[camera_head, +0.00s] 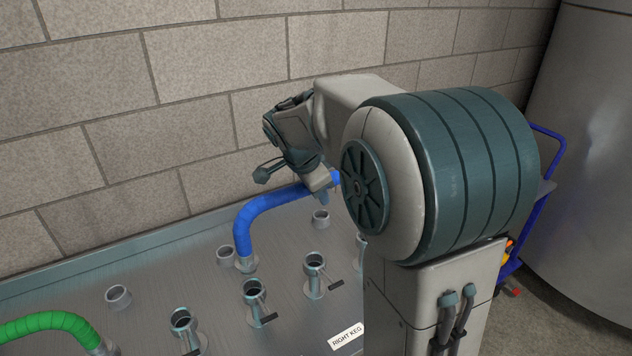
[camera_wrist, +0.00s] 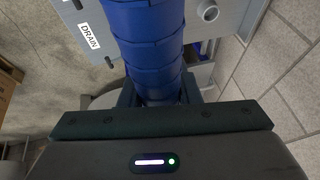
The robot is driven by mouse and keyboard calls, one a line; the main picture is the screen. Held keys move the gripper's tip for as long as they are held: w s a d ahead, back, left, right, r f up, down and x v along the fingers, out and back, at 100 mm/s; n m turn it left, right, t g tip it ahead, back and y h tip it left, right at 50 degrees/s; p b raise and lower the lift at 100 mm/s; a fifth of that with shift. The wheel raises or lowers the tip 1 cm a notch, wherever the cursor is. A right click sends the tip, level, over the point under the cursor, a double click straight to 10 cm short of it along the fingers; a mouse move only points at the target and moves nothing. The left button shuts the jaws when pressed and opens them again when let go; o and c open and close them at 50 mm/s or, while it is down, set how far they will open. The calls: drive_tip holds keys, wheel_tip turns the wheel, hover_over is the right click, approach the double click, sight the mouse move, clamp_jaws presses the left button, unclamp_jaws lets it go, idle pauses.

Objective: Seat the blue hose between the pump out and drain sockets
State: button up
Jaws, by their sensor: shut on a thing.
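The blue hose (camera_head: 258,208) arches over the metal panel (camera_head: 150,262). Its left end points down and meets a socket at a collar (camera_head: 246,264); I cannot tell if it is fully seated. Its right part rises to my gripper (camera_head: 322,186), and that end is hidden behind my arm. In the wrist view the ribbed blue hose (camera_wrist: 150,45) runs between the fingers of my gripper (camera_wrist: 156,92), which is shut on it. A DRAIN label (camera_wrist: 90,36) shows left of the hose there. The pump out label is not seen.
A green hose (camera_head: 48,322) is at the lower left. Several valved sockets (camera_head: 254,291) stand along the panel's front, with open stubs (camera_head: 320,217) behind. A RIGHT KEG label (camera_head: 347,337) is near the front. A brick wall (camera_head: 90,110) rises behind; a blue trolley (camera_head: 540,205) and tank (camera_head: 590,150) are right.

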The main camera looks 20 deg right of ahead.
wheel_tip(320, 180, down, 8)
drive_tip(key=b, duration=0.5)
idle(0.7)
drive_tip(key=shift+f+b, duration=0.45)
drive_tip(key=shift+b, duration=0.45)
idle(0.9)
drive_tip(key=o, duration=1)
drive_tip(key=shift+o, duration=0.2)
drive_tip(key=shift+f, duration=0.1)
